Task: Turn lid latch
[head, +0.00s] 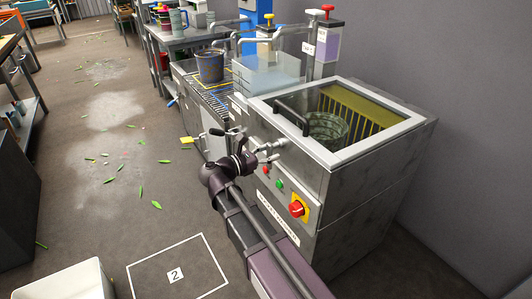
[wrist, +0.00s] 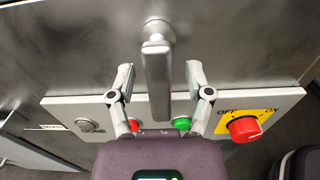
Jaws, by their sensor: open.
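The lid latch (wrist: 157,85) is a grey metal lever on a round pivot on the front of the machine, and in the wrist view it points straight down toward me. My gripper (wrist: 159,74) is open, with one finger on each side of the lever and a small visible gap at both sides. In the head view my gripper (head: 245,143) is at the machine's upper front, and the latch is hard to tell apart from the fingers there. The lid (head: 400,128) lies closed, with a glass window and a dark bar handle (head: 291,118).
Below the latch is a panel with a red button (wrist: 134,125), a green button (wrist: 182,123), a grey button (wrist: 85,124) and a red rotary knob (wrist: 245,128) on yellow. A roller conveyor with a dark bucket (head: 209,66) is behind.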

